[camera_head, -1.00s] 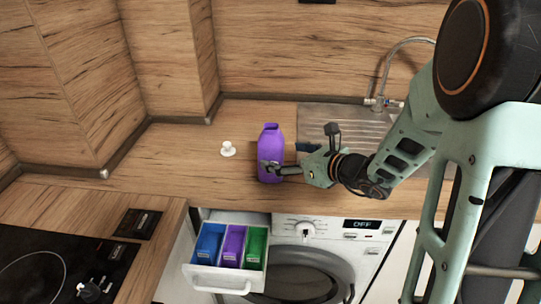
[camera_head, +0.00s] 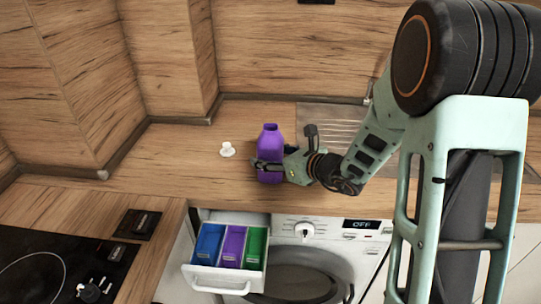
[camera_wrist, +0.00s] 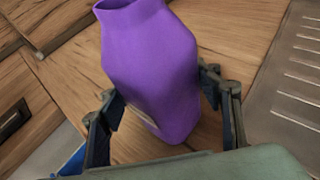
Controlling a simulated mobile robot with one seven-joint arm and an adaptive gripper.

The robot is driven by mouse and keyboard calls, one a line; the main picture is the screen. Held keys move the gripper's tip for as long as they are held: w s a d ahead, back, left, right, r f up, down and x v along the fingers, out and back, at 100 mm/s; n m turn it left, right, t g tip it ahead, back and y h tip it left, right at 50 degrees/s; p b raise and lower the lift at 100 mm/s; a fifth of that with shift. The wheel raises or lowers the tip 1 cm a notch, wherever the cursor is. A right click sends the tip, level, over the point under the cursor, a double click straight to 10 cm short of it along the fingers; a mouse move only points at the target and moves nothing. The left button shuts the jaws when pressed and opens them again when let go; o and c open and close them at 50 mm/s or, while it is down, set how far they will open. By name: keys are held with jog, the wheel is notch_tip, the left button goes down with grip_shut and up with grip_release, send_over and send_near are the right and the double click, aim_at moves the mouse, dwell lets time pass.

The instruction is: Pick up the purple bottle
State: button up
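The purple bottle (camera_head: 270,146) stands upright on the wooden counter near its front edge. My gripper (camera_head: 268,166) is at the bottle's lower body, coming from the right. In the wrist view the purple bottle (camera_wrist: 155,70) fills the space between the two fingers of my gripper (camera_wrist: 163,98), one on each side. The fingers are spread wide, close to the bottle's sides; firm contact cannot be made out.
A small white object (camera_head: 227,150) stands left of the bottle. Below, an open detergent drawer (camera_head: 222,279) with blue, purple and green compartments juts from the washing machine (camera_head: 335,258). A metal sink (camera_head: 335,125) lies right, a black hob (camera_head: 45,270) at lower left.

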jog(key=shift+r, duration=0.1)
jog(key=c, duration=1)
jog(key=shift+r, duration=0.1)
jog(key=shift+c, duration=0.2)
